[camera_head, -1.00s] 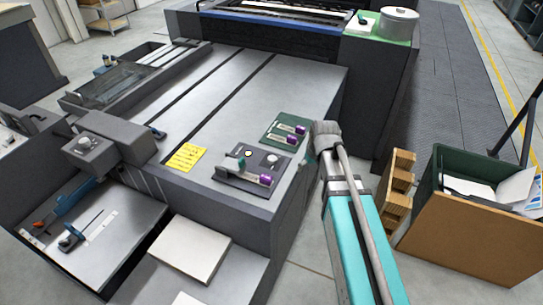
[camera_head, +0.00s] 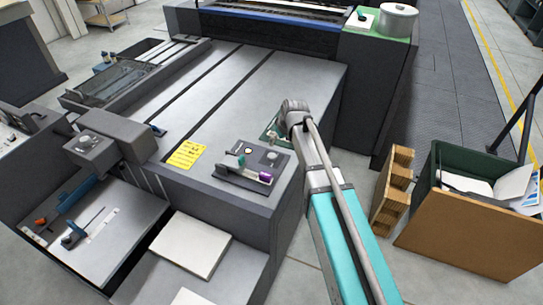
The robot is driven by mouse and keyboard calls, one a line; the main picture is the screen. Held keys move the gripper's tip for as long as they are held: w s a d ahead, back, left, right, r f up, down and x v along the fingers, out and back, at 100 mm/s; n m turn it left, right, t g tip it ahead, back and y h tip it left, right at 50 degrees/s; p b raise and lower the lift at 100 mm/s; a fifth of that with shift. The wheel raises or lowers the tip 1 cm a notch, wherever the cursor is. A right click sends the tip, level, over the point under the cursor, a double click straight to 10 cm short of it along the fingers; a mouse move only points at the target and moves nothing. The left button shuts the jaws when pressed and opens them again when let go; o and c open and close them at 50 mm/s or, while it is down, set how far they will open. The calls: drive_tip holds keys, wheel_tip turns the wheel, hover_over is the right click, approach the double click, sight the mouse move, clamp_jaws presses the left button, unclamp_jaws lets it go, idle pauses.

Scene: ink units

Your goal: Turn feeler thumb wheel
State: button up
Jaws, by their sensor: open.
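A grey box with a pale round knob (camera_head: 85,141) stands at the left. I cannot tell which part is the feeler thumb wheel.
A yellow note (camera_head: 186,154) lies left of the dark unit. White paper stacks (camera_head: 191,244) lie on a lower front shelf. Wooden crates (camera_head: 391,190) and a bin (camera_head: 480,215) stand on the floor at right. The machine top behind the note is clear.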

sight(272, 156)
drive_tip(key=shift+b+x, duration=6.2)
drive_tip(key=shift+x, duration=0.6)
drive_tip(key=c, duration=1.2)
drive_tip(key=shift+o, duration=0.2)
drive_tip(key=shift+m+t+h, duration=0.3)
drive_tip(key=shift+m+h, duration=0.5)
drive_tip(key=shift+m, duration=1.3)
